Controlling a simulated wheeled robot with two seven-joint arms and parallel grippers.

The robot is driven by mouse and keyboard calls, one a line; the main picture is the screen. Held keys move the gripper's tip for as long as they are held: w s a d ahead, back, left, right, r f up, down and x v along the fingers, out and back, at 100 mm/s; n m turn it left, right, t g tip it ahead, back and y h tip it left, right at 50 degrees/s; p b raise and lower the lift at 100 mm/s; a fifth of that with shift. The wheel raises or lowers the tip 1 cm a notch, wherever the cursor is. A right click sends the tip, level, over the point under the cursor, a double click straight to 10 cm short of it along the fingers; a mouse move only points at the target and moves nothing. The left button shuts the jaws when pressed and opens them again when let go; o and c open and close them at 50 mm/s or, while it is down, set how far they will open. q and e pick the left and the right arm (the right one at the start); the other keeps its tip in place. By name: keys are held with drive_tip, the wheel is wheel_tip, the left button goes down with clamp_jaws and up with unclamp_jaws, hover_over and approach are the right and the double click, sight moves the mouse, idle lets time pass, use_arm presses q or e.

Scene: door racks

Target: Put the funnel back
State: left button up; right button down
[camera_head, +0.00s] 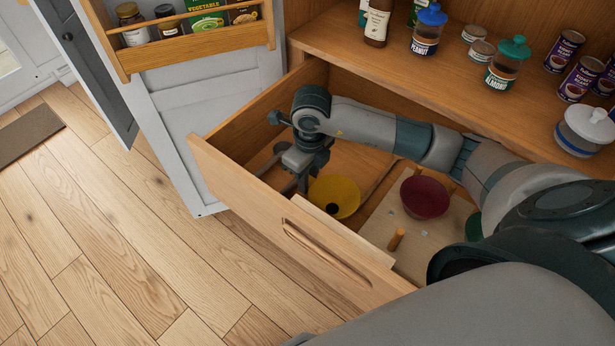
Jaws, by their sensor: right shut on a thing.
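A yellow funnel (345,192) with a dark hole in its middle is inside the open wooden drawer (221,166), in the left half. My right gripper (303,182) reaches down into the drawer and is shut on the funnel at its left rim. The fingertips are partly hidden by the funnel and the drawer front. I cannot tell whether the funnel touches the drawer floor. My left gripper is not in view.
A dark red bowl (424,196) sits on a light board with a wooden peg (397,238) in the drawer's right half. Jars and cans, including a peanut jar (428,28), stand on the shelf above. An open door with a rack (185,40) is at the left.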

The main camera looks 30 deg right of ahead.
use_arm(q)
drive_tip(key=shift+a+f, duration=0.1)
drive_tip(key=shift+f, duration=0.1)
use_arm(e)
drive_tip(key=shift+f, duration=0.15)
drive_tip(key=c, duration=1.6)
unclamp_jaws()
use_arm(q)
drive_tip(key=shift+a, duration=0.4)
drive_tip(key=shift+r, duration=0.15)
use_arm(e)
drive_tip(key=shift+r, duration=0.35)
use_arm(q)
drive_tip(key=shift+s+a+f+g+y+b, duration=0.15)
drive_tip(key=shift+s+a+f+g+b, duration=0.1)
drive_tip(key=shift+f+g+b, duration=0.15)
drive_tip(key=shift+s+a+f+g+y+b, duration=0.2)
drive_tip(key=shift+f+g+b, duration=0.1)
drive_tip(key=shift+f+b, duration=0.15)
use_arm(e)
drive_tip(key=r, duration=1.1)
drive_tip(key=shift+s+r, duration=0.25)
drive_tip(key=shift+r, duration=0.05)
